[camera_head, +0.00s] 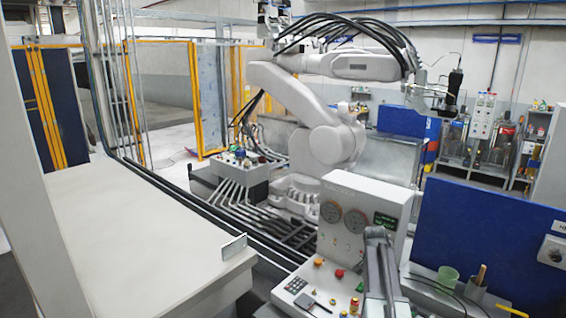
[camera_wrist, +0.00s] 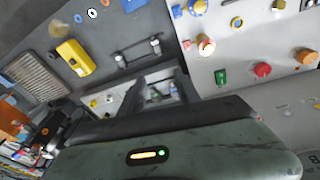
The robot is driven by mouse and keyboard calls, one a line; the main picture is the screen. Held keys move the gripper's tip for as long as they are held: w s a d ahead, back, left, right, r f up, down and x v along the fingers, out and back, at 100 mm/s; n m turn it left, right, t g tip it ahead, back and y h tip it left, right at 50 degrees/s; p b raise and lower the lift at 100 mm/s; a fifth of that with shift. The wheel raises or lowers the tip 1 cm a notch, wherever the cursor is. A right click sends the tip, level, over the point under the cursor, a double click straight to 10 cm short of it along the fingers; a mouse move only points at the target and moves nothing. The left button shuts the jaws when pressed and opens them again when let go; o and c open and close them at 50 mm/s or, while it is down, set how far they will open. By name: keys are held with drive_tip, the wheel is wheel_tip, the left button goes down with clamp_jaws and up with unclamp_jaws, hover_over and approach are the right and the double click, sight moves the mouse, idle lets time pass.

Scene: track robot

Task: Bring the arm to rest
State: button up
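My arm rises from the bottom edge of the head view, right of centre, as a grey jointed piece in front of the control console (camera_head: 345,190). My gripper's fingers cannot be made out clearly there. In the wrist view a dark green-grey housing with a lit orange bar and a green light fills the bottom. Dark parts stand beyond it, but I cannot tell whether the fingers are open or shut. No held object shows.
A large white industrial robot (camera_head: 320,130) stands on a track behind the console. A pale bench top (camera_head: 130,250) with a small upright plate (camera_head: 233,247) is at left. A blue panel (camera_head: 485,240), a green cup (camera_head: 447,277) and buttons (camera_wrist: 263,69) are close by.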

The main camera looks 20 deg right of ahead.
drive_tip(key=s+a+n+t+y, duration=0.2)
drive_tip(key=a+n, duration=1.1)
drive_tip(key=a, duration=2.6)
drive_tip(key=s+f+g+b, duration=0.1)
drive_tip(key=s+f+b, duration=0.2)
drive_tip(key=f+b, duration=1.1)
drive_tip(key=shift+s+f+n+g+b, duration=0.15)
drive_tip(key=shift+f+n+g+b, duration=0.2)
drive_tip(key=shift+f, duration=0.25)
drive_tip(key=shift+a, duration=0.1)
